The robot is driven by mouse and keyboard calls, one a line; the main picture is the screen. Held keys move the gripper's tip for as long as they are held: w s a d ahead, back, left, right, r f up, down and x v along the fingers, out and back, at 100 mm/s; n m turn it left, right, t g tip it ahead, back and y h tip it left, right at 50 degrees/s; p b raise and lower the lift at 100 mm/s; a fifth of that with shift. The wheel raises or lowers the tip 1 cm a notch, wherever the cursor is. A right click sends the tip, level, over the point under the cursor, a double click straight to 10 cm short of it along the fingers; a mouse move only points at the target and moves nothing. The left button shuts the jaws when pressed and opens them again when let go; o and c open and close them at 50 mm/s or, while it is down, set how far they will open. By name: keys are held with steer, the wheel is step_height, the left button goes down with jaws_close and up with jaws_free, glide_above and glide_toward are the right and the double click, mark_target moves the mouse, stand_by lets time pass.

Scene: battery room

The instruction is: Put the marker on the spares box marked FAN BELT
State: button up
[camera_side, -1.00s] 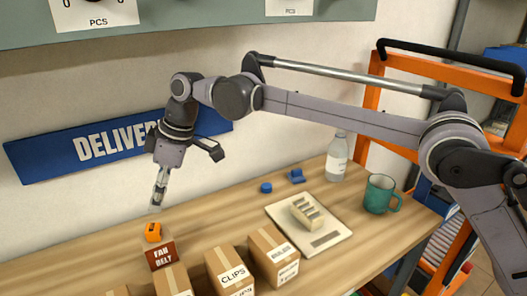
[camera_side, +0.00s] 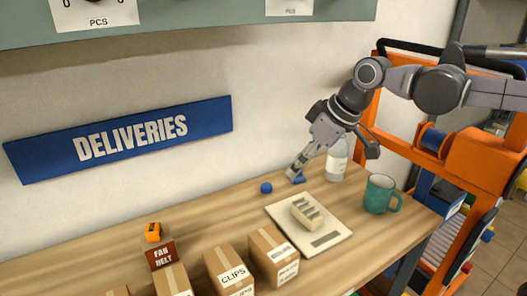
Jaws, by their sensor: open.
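The small orange marker (camera_side: 153,232) sits on top of the brown spares box marked FAN BELT (camera_side: 161,254), at the lower left. Nothing of mine touches it. My gripper (camera_side: 293,178) is open and far to the right of that box. I cannot tell whether the fingertips touch this blue object.
Cardboard boxes stand along the front, one marked CLIPS (camera_side: 229,271). A pale board (camera_side: 333,239) carries a slotted block (camera_side: 307,213). A blue knob-like piece (camera_side: 266,188), white bottle (camera_side: 338,158) and green mug (camera_side: 381,194) stand nearby. The back left bench is clear.

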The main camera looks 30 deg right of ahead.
steer(key=s+d+f+m+t+h, duration=0.1)
steer(key=s+d+f+m, duration=0.4)
steer(key=s+d+f, duration=0.5)
steer(key=s+d+h, duration=0.1)
steer(key=s+d, duration=0.1)
steer(key=s, duration=0.2)
steer(key=shift+f+t, duration=0.15)
steer(key=shift+t, duration=0.25)
